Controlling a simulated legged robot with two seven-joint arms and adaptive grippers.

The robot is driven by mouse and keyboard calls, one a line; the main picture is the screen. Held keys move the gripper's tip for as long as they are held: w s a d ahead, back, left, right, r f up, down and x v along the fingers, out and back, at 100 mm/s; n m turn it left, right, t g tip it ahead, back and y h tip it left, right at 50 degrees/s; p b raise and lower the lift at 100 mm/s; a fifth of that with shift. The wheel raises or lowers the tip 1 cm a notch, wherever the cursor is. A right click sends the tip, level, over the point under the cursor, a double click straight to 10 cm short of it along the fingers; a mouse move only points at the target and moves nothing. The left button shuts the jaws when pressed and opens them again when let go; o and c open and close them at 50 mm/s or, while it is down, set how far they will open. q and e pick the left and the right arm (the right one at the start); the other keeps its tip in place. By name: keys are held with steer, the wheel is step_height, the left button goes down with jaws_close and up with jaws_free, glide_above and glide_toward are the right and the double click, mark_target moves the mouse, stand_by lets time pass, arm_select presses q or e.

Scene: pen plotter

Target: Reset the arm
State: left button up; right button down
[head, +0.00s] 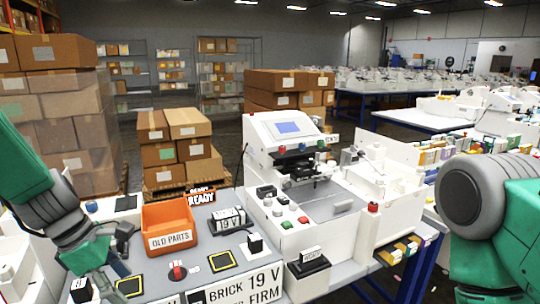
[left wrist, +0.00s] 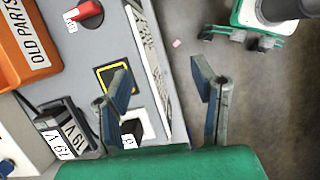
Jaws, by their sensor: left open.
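My left gripper (head: 122,257) is over the left end of the grey bench panel (head: 200,240) in the head view. Its two fingers stand apart with nothing between them in the left wrist view (left wrist: 160,70). Below the fingers there lie the panel's edge and a black pad with a yellow frame (left wrist: 102,75). My right arm (head: 480,200) fills the right edge of the head view; its gripper is out of the picture. The white plotter machine (head: 270,130) with a blue screen stands at the middle.
An orange OLD PARTS bin (head: 168,222) and a black 19 V brick (head: 228,220) are on the panel. A red switch (head: 178,271) and a yellow-framed pad (head: 221,261) lie nearer the front. A READY sign (head: 201,198) stands behind. Stacked cartons (head: 180,140) are farther back.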

arm_select(q)
steer(key=s+a+f+m+g+y+b, duration=0.15)
steer(key=s+f+m, duration=0.3)
steer(key=f, duration=0.45)
steer(key=s+a+f+m+y+b, duration=0.1)
steer(key=s+f+m+y+b, duration=0.1)
steer(key=s+f+m, duration=0.35)
steer(key=s+a+f+m+y+b, duration=0.1)
steer(key=s+a+f+m+b, duration=0.3)
steer(key=f, duration=0.7)
steer(key=s+d+f+m, duration=0.3)
steer(key=s+m, duration=0.1)
steer(key=s, duration=0.2)
steer(key=s+d+f+m+h, duration=0.1)
steer(key=s+d+f+m, duration=0.3)
steer(key=s, duration=0.1)
steer(key=shift+s+d+f+m, duration=0.15)
steer(key=shift+s+m, duration=0.25)
arm_select(e)
step_height(320, 180, down, 8)
steer(key=shift+w, duration=0.2)
arm_select(q)
steer(key=shift+d+t, duration=0.25)
steer(key=shift+d, duration=0.15)
arm_select(e)
steer(key=shift+d+f, duration=0.1)
steer(key=shift+d, duration=0.35)
